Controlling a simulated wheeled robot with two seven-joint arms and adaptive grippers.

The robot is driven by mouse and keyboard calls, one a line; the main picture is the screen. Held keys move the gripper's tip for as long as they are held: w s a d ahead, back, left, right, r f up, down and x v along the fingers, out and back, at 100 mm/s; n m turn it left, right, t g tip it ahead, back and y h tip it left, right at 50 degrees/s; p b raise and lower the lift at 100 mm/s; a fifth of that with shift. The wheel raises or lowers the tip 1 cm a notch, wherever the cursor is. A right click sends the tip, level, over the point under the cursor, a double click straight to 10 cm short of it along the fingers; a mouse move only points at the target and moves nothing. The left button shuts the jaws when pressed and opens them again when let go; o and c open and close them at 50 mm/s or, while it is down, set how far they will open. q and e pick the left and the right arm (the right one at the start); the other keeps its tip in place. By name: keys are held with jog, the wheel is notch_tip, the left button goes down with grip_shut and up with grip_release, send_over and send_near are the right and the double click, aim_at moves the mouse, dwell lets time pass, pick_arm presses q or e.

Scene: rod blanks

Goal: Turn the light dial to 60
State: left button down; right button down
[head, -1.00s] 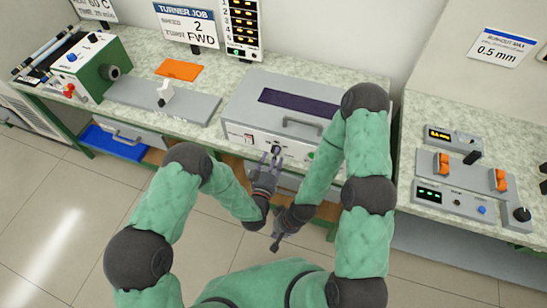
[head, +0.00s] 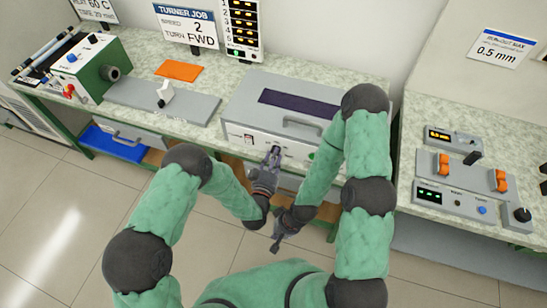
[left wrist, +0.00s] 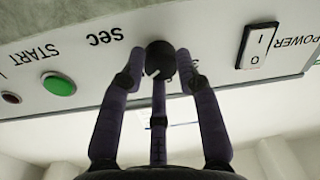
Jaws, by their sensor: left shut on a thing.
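The grey box (head: 240,110) with a dark window and a top handle stands on the bench. The black round dial (left wrist: 159,50) is on its front panel, next to the printed "sec", in the left wrist view. My left gripper (head: 275,152) is at the panel, and its fingers (left wrist: 160,68) are shut on the dial from both sides. The dial's pointer and scale are mostly hidden. My right gripper (head: 280,245) hangs low in front of the bench, away from the box; its jaws are too small to read.
A green START button (left wrist: 58,84) and a POWER rocker switch (left wrist: 257,45) flank the dial. A job sign (head: 187,25) reads speed 2, turn FWD. A green machine (head: 90,65) and an orange mat (head: 180,69) are to the left. A side bench with controls (head: 455,200) is at right.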

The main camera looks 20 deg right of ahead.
pick_arm(q)
jog(key=shift+s+f+n+g+b, duration=0.15)
jog(key=shift+n+b, duration=0.4)
jog(key=shift+n, duration=1.25)
jog(key=shift+n+g+b, duration=0.2)
jog(key=shift+n+b, duration=0.4)
jog(key=shift+n, duration=1.2)
jog(key=shift+s+f+n+g+b, duration=0.15)
jog(key=shift+n+b, duration=0.4)
jog(key=shift+n, duration=1.25)
jog(key=shift+d, duration=0.1)
jog(key=c, duration=0.9)
grip_release()
jog(key=shift+r, duration=0.2)
jog(key=shift+w+r, duration=0.15)
